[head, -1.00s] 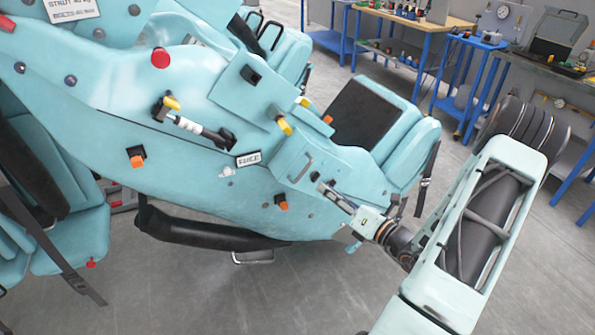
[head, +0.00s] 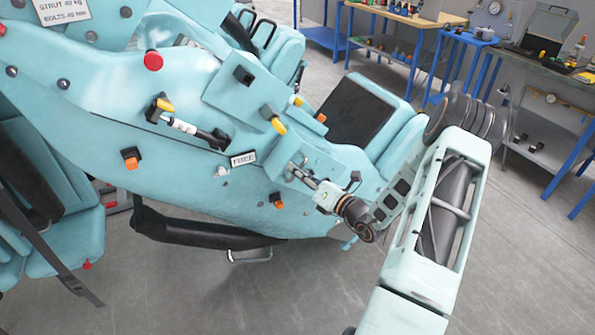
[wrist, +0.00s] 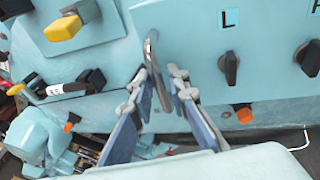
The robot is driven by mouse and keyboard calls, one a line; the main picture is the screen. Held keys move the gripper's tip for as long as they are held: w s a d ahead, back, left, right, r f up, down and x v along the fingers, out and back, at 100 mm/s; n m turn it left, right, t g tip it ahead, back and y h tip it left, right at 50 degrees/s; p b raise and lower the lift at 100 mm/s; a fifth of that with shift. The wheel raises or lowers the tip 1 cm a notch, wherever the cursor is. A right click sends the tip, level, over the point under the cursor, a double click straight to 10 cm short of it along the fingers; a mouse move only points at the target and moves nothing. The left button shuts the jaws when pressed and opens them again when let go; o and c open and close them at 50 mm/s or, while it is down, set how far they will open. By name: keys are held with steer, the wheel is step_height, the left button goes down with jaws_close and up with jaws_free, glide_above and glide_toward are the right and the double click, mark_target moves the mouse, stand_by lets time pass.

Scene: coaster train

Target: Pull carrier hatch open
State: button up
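The carrier is a large light-teal body (head: 190,165). Its hatch, a flat teal panel (head: 322,160), carries a metal bar handle near its left edge; my gripper partly covers it. In the wrist view the curved silver handle (wrist: 152,58) stands out from the teal surface. My gripper (head: 301,172) is at the handle in the head view. In the wrist view my gripper (wrist: 164,82) has its two fingers apart, one on each side of the handle. Contact with the bar cannot be made out. The hatch looks closed against the body.
Black knobs (wrist: 231,67) sit right of the handle in the wrist view, one under an "L". A yellow-tipped latch (wrist: 63,27) is at upper left. An orange-tipped catch (head: 278,200) lies below my gripper.

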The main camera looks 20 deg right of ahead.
jaws_close()
steer(key=shift+s, duration=0.1)
